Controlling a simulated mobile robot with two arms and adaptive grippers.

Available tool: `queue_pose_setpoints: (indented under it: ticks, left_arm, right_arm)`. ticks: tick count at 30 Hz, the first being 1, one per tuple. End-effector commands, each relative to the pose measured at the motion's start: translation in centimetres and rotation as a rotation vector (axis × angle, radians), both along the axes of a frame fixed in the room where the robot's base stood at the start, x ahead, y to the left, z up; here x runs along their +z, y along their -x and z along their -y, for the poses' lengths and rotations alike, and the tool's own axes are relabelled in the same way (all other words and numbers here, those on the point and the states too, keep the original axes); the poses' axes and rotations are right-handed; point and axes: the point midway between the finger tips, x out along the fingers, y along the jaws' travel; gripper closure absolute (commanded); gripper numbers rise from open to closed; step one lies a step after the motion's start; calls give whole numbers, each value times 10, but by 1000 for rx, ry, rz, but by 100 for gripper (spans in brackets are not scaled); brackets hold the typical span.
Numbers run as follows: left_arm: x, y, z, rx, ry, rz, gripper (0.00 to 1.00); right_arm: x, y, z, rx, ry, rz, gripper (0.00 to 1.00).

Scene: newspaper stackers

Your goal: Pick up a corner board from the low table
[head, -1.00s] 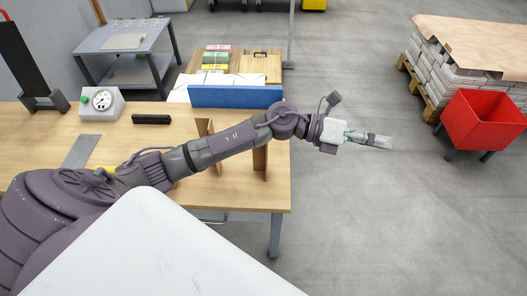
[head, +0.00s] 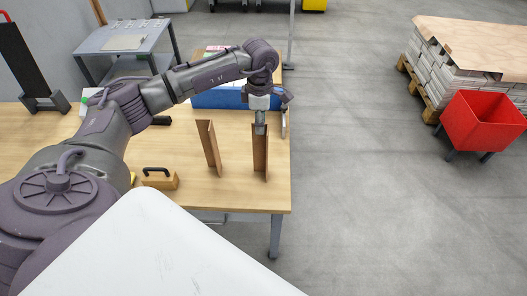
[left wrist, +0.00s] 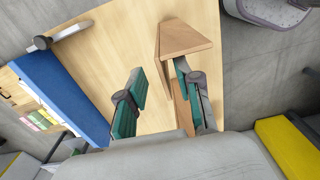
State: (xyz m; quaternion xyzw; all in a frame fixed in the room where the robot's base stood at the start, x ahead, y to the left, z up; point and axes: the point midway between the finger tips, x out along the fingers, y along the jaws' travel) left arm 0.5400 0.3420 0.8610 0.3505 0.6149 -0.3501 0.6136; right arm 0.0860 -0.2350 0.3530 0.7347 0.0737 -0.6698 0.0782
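Two brown corner boards stand upright on the light wooden table (head: 230,192): a left one (head: 208,147) and a right one (head: 260,160). My left gripper (head: 261,130) points down at the upper end of the right board and hides part of it. In the left wrist view, the left gripper (left wrist: 160,98) is open, its green-padded fingers apart. A brown board (left wrist: 187,38) is beside and partly behind the right-hand finger; I cannot tell whether it touches. My right gripper is not in view.
A blue upright panel (head: 215,98) stands at the table's back edge, close behind the gripper. A wooden block with a black handle (head: 160,179) lies left of the boards. A red bin (head: 484,120) and a loaded pallet (head: 465,65) stand far right. Open floor lies between.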

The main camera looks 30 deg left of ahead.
Motion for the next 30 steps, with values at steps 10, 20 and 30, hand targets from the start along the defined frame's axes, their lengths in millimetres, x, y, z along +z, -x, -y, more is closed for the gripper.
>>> queue_pose_setpoints:
  ticks: [10, 20, 30]
  left_arm:
    - [-32, 3, 1, -1, 2, -5, 66]
    - [-68, 3, 2, -1, 2, 1, 66]
    - [-68, 3, 2, -1, 2, 1, 92]
  right_arm:
    - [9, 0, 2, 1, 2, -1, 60]
    - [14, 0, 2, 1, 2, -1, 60]
    - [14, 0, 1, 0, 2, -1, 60]
